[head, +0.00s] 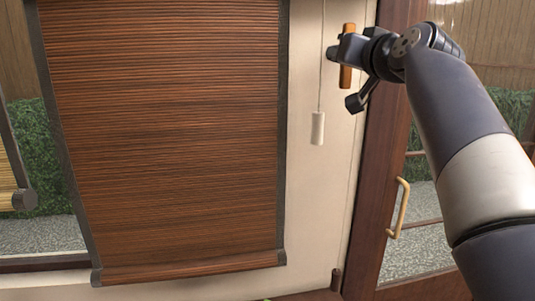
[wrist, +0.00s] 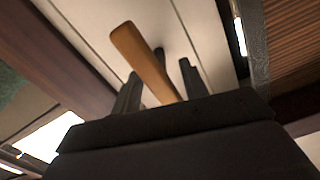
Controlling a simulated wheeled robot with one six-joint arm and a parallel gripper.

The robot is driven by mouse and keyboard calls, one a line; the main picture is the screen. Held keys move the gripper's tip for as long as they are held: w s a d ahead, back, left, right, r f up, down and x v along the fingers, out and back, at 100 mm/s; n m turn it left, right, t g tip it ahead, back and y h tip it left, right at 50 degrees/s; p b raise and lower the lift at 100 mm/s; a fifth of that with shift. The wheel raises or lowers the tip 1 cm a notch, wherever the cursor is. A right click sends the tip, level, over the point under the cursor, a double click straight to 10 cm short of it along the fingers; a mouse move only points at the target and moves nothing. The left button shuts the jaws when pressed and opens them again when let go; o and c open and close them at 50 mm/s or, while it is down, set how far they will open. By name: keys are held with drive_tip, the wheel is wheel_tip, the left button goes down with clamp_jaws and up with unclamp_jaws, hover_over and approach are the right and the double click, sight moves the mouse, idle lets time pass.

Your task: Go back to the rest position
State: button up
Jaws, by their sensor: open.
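My gripper (head: 345,48) is raised at the upper right of the head view, in front of the cream wall strip between the blind and the door. In the wrist view its two dark fingers (wrist: 159,70) stand apart, open. A wooden bar (head: 348,76) shows at the fingers, upright in the head view. In the wrist view the bar (wrist: 140,52) slants through the space between the fingers, with a gap on at least one side. I cannot tell whether it touches a finger or what it is fixed to.
A brown slatted blind (head: 170,140) hangs left of my gripper. A white cord pull (head: 318,128) hangs between blind and gripper. A wood-framed glass door with a pale handle (head: 398,208) is at the right. Another blind's edge (head: 10,180) shows far left.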

drive_tip(key=m+p, duration=0.2)
drive_tip(key=m, duration=0.1)
drive_tip(key=shift+w+r, duration=0.1)
drive_tip(key=shift+r, duration=0.1)
drive_tip(key=shift+f+m+p, duration=0.25)
drive_tip(key=shift+m+p, duration=0.7)
drive_tip(key=shift+m, duration=0.45)
